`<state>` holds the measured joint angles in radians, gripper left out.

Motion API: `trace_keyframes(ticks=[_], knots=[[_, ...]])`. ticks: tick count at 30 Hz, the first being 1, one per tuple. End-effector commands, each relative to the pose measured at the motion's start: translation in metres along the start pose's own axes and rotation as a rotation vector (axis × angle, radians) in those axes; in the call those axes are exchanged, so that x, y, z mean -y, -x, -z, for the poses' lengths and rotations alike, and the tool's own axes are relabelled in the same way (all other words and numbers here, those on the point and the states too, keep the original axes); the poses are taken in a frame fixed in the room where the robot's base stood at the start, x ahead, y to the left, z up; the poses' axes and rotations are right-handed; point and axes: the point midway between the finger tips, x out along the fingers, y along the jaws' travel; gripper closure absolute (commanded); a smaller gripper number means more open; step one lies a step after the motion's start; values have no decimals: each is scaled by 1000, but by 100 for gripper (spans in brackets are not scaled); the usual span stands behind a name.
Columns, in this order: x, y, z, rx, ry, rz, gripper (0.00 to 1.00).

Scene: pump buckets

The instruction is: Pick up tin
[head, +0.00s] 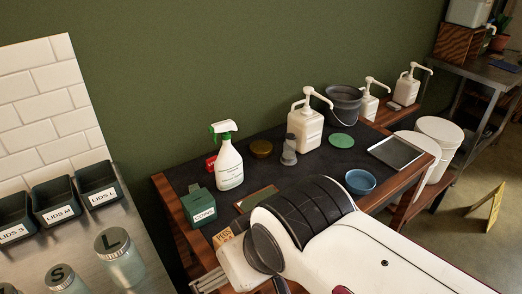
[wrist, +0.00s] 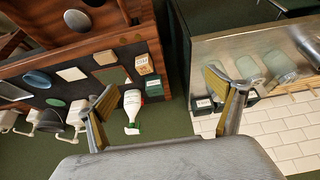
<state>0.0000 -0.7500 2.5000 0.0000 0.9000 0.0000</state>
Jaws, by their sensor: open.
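A green, box-shaped tin with a white label reading CORD (head: 202,203) stands at the near left corner of the dark table. It also shows in the wrist view (wrist: 153,87), between the fingers in the picture but at a distance. A low, round, brown container (head: 261,148), which may also be a tin, sits further back; I cannot make it out in the wrist view. My gripper (wrist: 160,82) is open, its fingers wide apart with nothing between them. In the head view my arm covers the near part of the table.
A spray bottle (head: 229,163) stands just behind the green tin, with a red object (head: 211,163) beside it. A pump bottle (head: 305,124), bucket (head: 343,103), blue bowl (head: 360,182) and tray (head: 396,153) are further right. Lid bins (head: 54,205) and glass jars (head: 119,258) occupy the left counter.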

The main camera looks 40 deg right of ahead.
Motion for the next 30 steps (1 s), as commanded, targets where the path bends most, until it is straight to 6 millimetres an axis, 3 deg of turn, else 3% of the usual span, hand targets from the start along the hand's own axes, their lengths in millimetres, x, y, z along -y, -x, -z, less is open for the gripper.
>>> trace_keyframes(ticks=[11,16,20,30], knots=[[0,0,1,-1,-1,0,13],[-1,-2,10,-8,-8,0,13],[-3,-7,26,-21,-21,1,13],[-19,-30,95,-87,-80,-7,13]])
